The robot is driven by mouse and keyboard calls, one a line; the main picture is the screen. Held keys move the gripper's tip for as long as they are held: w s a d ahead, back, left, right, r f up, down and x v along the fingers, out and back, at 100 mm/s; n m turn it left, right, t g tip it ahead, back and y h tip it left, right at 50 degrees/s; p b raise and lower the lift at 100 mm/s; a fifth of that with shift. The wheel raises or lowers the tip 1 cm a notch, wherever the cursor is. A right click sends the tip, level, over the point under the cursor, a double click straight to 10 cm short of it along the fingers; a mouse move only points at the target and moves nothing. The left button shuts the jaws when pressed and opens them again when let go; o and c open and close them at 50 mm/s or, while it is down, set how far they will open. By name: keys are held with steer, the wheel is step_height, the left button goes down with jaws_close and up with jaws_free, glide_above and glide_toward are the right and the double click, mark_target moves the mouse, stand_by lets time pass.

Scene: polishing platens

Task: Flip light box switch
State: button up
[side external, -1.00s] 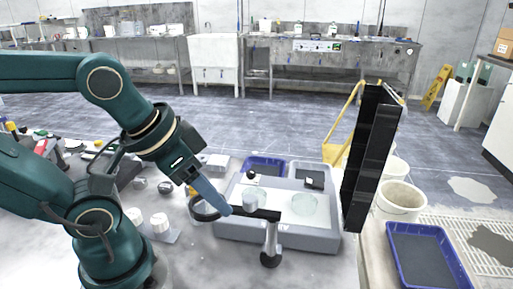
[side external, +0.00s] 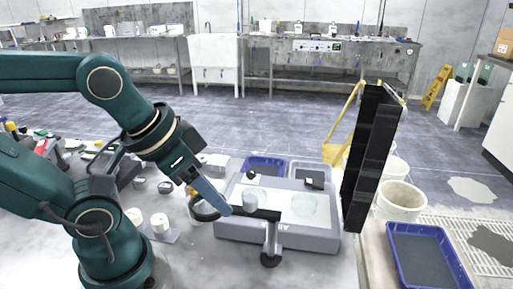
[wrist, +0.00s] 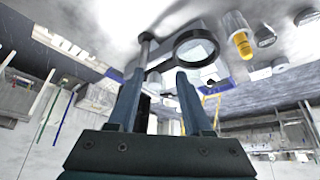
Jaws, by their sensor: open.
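The light box (side external: 320,239) is a grey box with a pale, bright top panel that carries clear round dishes (side external: 304,204). My gripper (side external: 226,209) points down at the left end of the light box, close to the stand magnifier (side external: 270,246). Only one finger shows clearly in the side view. In the wrist view my gripper (wrist: 160,76) has its two fingers apart with nothing held between them. The magnifier's round lens (wrist: 196,49) and post show just beyond the fingertips. I cannot make out the switch, and I cannot tell whether a finger touches the box.
A tall black panel (side external: 369,160) stands right of the light box. White cylinders (side external: 159,223) stand on the table at left.

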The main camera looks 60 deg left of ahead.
steer(key=shift+c, duration=0.3)
steer(key=c, duration=0.5)
steer(key=shift+m, duration=0.3)
jaws_close()
steer(key=w+r+m+h, duration=0.3)
steer(key=w+r+m, duration=0.65)
steer(key=w, duration=0.45)
steer(key=w+a+f+n+g+h, duration=0.1)
steer(key=w+a+f, duration=0.5)
steer(key=w+a, duration=0.2)
steer(key=shift+w+a+h, duration=0.3)
steer(key=shift+w+a, duration=0.05)
steer(key=shift+a, duration=0.4)
